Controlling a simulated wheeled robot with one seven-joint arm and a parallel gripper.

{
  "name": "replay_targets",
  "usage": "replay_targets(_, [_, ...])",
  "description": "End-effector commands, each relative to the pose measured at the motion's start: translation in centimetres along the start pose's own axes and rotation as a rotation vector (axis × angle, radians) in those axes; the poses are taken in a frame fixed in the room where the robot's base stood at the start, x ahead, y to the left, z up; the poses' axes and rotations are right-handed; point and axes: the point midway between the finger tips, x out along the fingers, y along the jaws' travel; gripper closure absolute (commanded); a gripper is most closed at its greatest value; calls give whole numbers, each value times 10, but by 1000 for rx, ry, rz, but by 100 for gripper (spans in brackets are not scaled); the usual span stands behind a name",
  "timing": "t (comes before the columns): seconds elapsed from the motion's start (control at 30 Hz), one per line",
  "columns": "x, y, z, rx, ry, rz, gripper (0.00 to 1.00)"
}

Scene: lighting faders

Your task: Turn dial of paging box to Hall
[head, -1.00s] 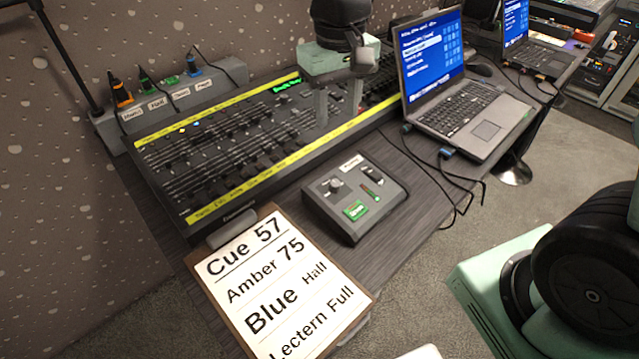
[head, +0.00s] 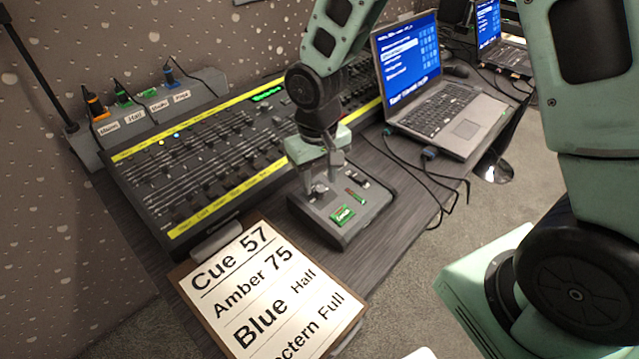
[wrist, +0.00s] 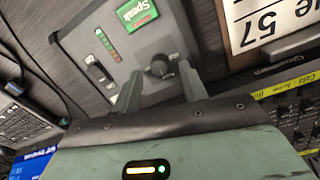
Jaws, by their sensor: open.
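The paging box (head: 333,227) is a small grey box on the desk in front of the lighting console. Its dial (wrist: 160,67) is a dark round knob, seen between my gripper's fingers in the wrist view. In the head view the fingers mostly cover the dial. My gripper (head: 323,180) is open, pointing down over the box, with a fingertip on either side of the dial. I cannot tell whether the fingers touch it. The dial's labels are too small or hidden to read.
A clipboard (head: 185,272) with a cue sheet lies left of the box. The fader console (head: 160,215) stands behind it, with a laptop (head: 470,125) to the right. Cables (head: 440,185) run along the desk's right edge.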

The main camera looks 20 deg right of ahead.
Motion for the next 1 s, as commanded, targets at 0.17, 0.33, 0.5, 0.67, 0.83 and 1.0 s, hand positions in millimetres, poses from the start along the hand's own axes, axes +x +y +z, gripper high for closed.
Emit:
replay_targets(0.17, [16,0,0,-1,-1,0,57])
replay_targets(0.33, [19,0,0,-1,1,0,57])
replay_targets(0.5, [19,0,0,0,1,0,57])
replay_targets(0.67, [19,0,0,0,1,0,99])
replay_targets(0.83, [19,0,0,-2,1,0,100])
replay_targets(1.0, [19,0,0,-26,2,4,100])
